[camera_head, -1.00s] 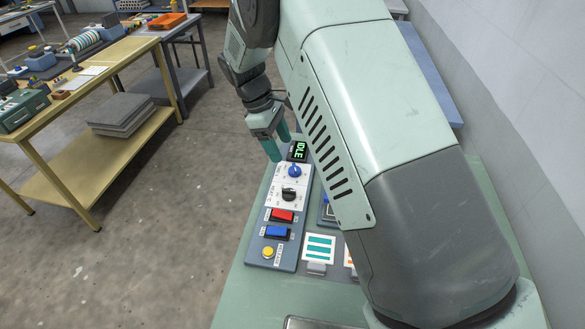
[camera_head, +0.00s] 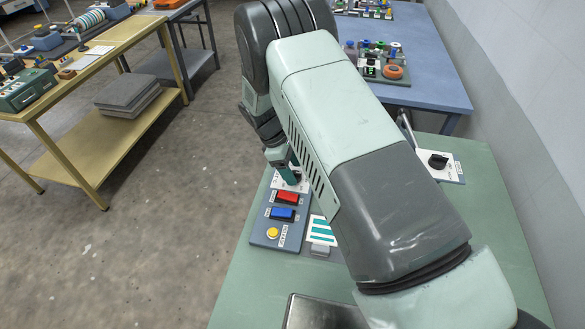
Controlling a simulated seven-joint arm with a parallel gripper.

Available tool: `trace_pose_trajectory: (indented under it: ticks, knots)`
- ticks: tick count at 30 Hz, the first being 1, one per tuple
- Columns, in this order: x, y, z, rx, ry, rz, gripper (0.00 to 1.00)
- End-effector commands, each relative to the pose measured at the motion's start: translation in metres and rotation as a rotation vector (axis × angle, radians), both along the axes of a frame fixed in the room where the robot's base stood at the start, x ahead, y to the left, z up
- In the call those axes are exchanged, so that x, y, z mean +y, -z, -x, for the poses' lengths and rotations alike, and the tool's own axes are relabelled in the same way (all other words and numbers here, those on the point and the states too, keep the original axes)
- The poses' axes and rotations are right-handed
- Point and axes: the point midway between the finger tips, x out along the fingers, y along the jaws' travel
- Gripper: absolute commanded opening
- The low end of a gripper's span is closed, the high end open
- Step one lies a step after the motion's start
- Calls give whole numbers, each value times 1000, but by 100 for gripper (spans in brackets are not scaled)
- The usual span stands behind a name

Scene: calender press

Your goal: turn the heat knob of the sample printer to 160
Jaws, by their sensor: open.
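The grey control panel (camera_head: 262,236) lies on the green table, with a white knob plate (camera_head: 280,186) at its upper part. My gripper (camera_head: 288,174) is low over this plate, and its teal fingers are partly hidden by my arm. The blue and black dials of the plate and the IDLE display are hidden behind my gripper and arm. I cannot tell whether the fingers touch or straddle a dial. No heat scale can be read. My gripper is open.
A red button (camera_head: 287,197), a blue button (camera_head: 283,214) and a yellow button (camera_head: 272,233) sit below the plate. A black knob (camera_head: 438,161) on a white plate stands at the right of the green table (camera_head: 465,215). A blue table (camera_head: 420,95) is behind.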

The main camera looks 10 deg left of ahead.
Motion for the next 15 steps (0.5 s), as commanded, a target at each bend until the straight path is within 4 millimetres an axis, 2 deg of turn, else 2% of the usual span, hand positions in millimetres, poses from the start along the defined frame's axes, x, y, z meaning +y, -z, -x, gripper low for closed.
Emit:
trace_pose_trajectory:
  ticks: [10, 15]
  knots:
    - [-2, 3, 0, 0, 0, 0, 64]
    - [-1, 3, 0, 0, 0, 0, 38]
